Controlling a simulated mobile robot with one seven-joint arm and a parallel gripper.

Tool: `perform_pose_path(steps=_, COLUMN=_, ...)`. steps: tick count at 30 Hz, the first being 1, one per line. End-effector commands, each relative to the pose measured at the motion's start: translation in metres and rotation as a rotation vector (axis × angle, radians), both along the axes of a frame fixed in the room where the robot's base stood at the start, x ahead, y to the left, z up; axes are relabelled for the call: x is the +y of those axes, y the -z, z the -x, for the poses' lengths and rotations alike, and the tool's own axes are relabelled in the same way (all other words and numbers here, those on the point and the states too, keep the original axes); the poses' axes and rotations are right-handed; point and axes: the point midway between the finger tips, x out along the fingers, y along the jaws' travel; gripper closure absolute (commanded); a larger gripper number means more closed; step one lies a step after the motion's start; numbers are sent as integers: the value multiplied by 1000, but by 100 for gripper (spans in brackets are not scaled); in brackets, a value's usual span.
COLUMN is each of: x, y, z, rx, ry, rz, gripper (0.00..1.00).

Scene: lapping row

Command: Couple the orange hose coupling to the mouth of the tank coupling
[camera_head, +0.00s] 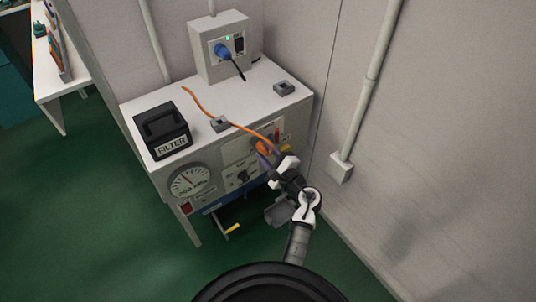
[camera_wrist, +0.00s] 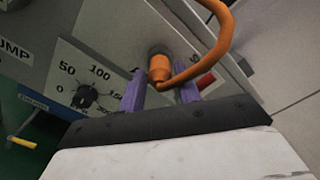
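The orange hose coupling (camera_wrist: 159,68) is at the end of the orange hose (camera_wrist: 222,40) in the wrist view. Its far end meets the grey round mouth of the tank coupling (camera_wrist: 158,50) on the panel; how deep it sits cannot be told. My gripper (camera_wrist: 162,84) has its two purple fingers spread, one on each side of the orange coupling's near end, with a visible gap at the right finger. In the head view my gripper (camera_head: 269,156) is at the cabinet's front, beside the orange coupling (camera_head: 264,147), and partly hides the panel.
The hose passes over one clip. A wall with a conduit (camera_head: 372,75) stands close on the right.

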Motion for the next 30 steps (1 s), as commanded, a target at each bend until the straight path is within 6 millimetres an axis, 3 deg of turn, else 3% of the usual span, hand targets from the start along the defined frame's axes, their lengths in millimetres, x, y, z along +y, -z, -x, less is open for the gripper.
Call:
perform_pose_path(steps=1, x=0, y=0, z=0, rx=0, ry=0, rz=0, gripper=60)
perform_pose_path(steps=3, x=0, y=0, z=0, rx=0, ry=0, rz=0, gripper=51)
perform_pose_path(steps=14, x=-4, y=1, z=4, rx=1, ry=2, rz=-1, gripper=50)
perform_pose_path(steps=20, x=-23, y=3, z=31, rx=2, ry=4, rz=-1, gripper=50)
perform_pose_path(steps=30, x=-66, y=2, z=91, rx=1, ry=4, rz=1, gripper=50)
